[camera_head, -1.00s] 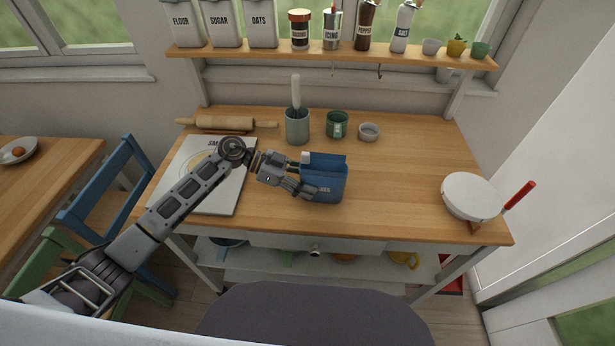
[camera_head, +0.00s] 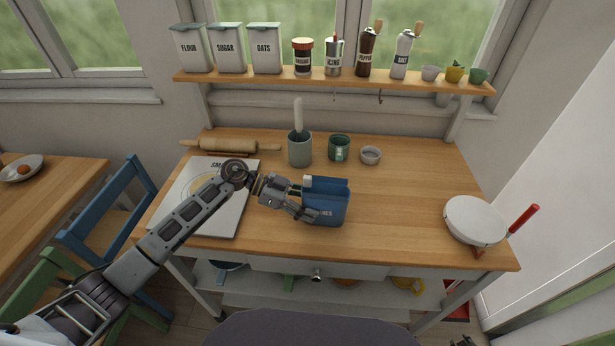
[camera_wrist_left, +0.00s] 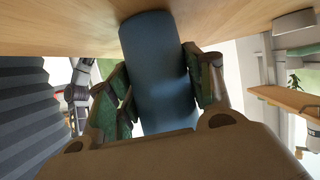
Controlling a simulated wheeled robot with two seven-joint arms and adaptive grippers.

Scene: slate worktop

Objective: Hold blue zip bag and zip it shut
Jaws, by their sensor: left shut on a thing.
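The blue zip bag (camera_head: 328,205) stands upright on the wooden worktop, near its front edge. Its top looks open, with a white slider or tab at its upper left corner. My left gripper (camera_head: 299,204) reaches in from the left and is shut on the bag's left side. In the left wrist view the bag (camera_wrist_left: 158,70) fills the space between the green-padded fingers (camera_wrist_left: 160,92), which touch it on both sides.
A utensil crock (camera_head: 299,150), a green mug (camera_head: 339,148) and a small bowl (camera_head: 370,155) stand behind the bag. A rolling pin (camera_head: 230,146) lies at the back left. A white pan (camera_head: 474,221) with a red handle sits at the right. The worktop between bag and pan is clear.

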